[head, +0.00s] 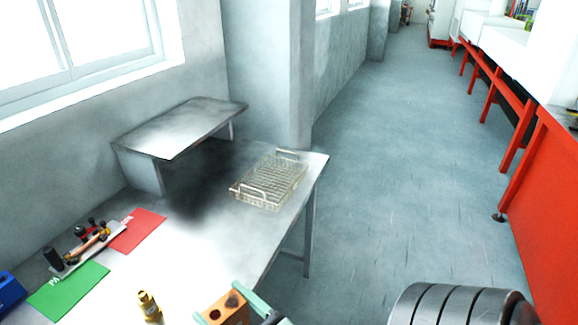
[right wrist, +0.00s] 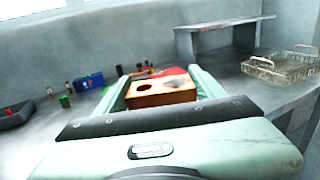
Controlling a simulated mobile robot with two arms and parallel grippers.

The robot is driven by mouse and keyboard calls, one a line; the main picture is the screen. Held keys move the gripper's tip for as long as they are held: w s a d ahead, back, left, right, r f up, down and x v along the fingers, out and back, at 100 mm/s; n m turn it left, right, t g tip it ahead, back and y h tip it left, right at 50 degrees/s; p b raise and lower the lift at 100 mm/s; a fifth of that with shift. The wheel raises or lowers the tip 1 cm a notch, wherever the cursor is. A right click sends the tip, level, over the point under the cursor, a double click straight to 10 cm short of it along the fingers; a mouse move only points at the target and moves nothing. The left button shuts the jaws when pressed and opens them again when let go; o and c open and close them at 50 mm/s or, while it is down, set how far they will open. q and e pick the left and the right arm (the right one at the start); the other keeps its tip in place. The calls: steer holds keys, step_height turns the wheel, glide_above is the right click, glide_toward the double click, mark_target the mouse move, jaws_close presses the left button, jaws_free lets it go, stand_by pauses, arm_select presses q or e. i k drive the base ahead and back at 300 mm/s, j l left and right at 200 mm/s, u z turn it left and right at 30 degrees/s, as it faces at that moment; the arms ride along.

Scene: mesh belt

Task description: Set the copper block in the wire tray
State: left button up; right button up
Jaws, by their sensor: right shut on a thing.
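The copper block (head: 230,311) is an orange-brown block with dark round holes in its top. My right gripper (head: 221,303) is shut on it, with pale green fingers on either side, at the bottom of the head view. In the right wrist view the copper block (right wrist: 160,96) sits between the fingers. The wire tray (head: 268,181) is a silver mesh basket with raised handles, on the far right end of the metal table. It lies beyond the block, and the right wrist view shows the tray (right wrist: 284,68) at the right. My left gripper is not in view.
A raised metal shelf (head: 185,127) stands left of the tray. A red mat (head: 137,230), a green mat (head: 68,290) and a tool holder lie farther left. A brass fitting (head: 149,306) stands near the block. Bare table lies between block and tray.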

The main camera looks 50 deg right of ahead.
mark_target(284, 178)
steer(key=i+l, duration=0.1)
steer(key=l, duration=0.5)
steer(key=i+l, duration=0.1)
steer(key=l, duration=0.45)
steer(key=i+l, duration=0.1)
steer(key=l, duration=0.5)
steer(key=i+l, duration=0.1)
steer(key=l, duration=0.45)
steer(key=i+l, duration=0.1)
steer(key=l, duration=0.5)
